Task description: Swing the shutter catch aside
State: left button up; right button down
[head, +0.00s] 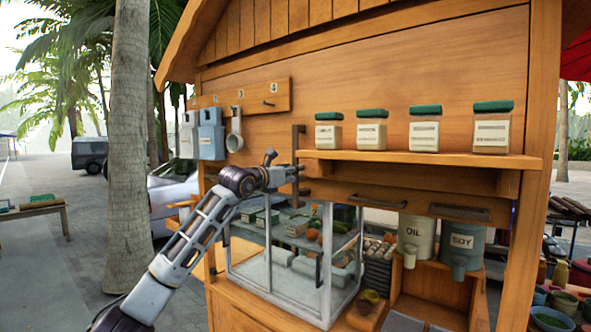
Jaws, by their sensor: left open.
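A dark upright bar (297,139) sits on the wooden stall wall at the left end of the shelf; it looks like the shutter catch, though I cannot be sure. No object shows between the fingers. My right gripper is not in view.
The wooden shelf (420,157) carries several green-lidded jars. Below stands a glass display case (325,270) with goods inside, close under my left arm. OIL (416,236) and SOY (461,244) dispensers stand to its right. A peg rail (240,97) holds blue holders and a ladle.

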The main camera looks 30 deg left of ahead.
pick_arm(q)
jog(key=shift+w+d+p, duration=0.1)
jog(key=shift+w+p, duration=0.2)
jog(key=shift+w, duration=0.8)
grip_shut()
